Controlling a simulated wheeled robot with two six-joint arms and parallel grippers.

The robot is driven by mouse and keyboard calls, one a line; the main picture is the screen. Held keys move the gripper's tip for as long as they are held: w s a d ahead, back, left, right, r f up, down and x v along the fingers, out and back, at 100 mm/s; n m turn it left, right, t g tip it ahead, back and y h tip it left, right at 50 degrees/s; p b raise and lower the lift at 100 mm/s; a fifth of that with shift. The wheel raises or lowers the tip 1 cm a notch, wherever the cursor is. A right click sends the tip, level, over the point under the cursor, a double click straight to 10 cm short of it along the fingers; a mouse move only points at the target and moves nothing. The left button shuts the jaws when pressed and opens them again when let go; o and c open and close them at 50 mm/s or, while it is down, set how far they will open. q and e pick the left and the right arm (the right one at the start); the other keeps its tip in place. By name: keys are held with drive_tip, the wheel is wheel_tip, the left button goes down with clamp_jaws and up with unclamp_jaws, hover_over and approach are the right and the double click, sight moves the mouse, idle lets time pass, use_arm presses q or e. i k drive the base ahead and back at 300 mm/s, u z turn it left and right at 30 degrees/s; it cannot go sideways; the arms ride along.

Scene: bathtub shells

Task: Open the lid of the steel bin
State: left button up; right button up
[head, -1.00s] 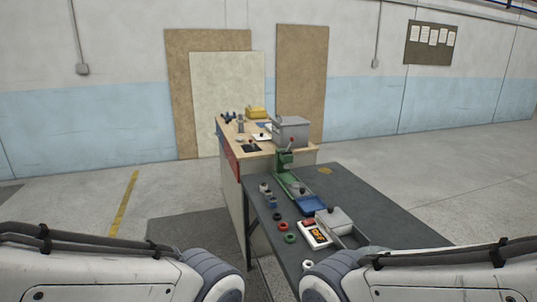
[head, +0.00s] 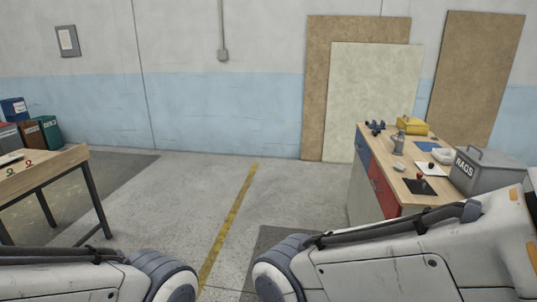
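The steel bin (head: 488,172) is a grey metal box marked RAGS. It stands on the wooden-topped workbench at the right of the head view. Its lid (head: 490,157) is down and has a handle on top. My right arm crosses in front of the bin's lower part and hides some of it. My two arms come in low from the left and right, and their grippers are out of the frame. Neither arm is touching the bin as far as I can see.
The workbench (head: 386,182) also holds a yellow box (head: 411,126), a grey bottle (head: 398,143) and small items. Another table (head: 40,172) with boxes behind it stands at the left. Open floor with a yellow line (head: 233,220) lies between them. Boards (head: 374,102) lean on the wall.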

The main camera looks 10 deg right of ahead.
sight(484, 158)
drive_tip(key=z, duration=0.2)
drive_tip(key=i, duration=1.95)
drive_tip(key=z, duration=1.25)
drive_tip(key=i, duration=1.15)
drive_tip(key=z, duration=0.2)
